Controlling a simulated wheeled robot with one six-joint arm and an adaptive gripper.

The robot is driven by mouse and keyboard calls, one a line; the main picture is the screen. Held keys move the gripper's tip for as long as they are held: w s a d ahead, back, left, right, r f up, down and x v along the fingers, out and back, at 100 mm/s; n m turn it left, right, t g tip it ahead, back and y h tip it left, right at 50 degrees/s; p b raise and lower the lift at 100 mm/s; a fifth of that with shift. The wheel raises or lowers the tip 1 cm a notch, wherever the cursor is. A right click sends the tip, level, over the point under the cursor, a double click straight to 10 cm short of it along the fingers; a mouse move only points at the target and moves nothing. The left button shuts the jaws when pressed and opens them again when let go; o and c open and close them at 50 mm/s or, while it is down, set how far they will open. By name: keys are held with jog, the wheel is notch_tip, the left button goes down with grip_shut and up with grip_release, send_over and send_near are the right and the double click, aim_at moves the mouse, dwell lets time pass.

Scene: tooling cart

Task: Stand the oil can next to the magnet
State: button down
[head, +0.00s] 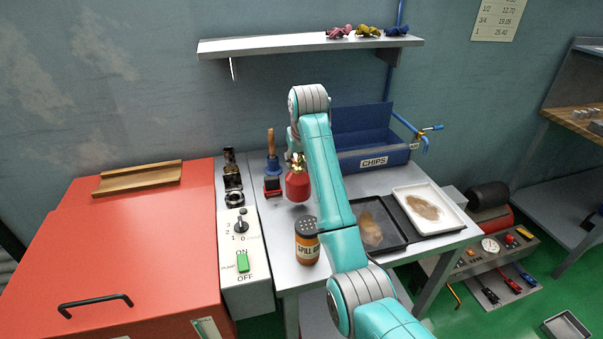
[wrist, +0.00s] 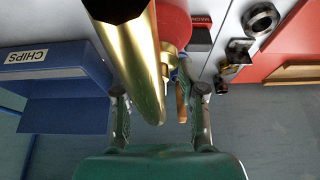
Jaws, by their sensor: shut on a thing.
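The oil can (head: 298,186) is a red can with a brass top, upright beside the magnet in the head view. In the wrist view its long brass spout (wrist: 128,62) crosses close to the camera, with the red body (wrist: 174,22) behind it. My gripper (wrist: 160,97) is shut on the oil can by its brass upper part; the arm partly hides the grip in the head view. The magnet (head: 272,187), a small red and black block, stands just left of the can; its lettered face (wrist: 201,20) shows in the wrist view. I cannot tell whether the can touches the table.
A wooden-handled blue tool (head: 272,160) stands behind the magnet. A spill grit shaker (head: 307,243) is in front. A black tray (head: 394,243), a white tray (head: 452,218) and the blue chips bin (head: 398,155) lie right. The pump panel (head: 246,292) borders the left.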

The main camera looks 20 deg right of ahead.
aim_at(300, 168)
jog(key=shift+f, duration=1.95)
jog(key=c, duration=0.7)
grip_release()
jog(key=shift+d, duration=0.1)
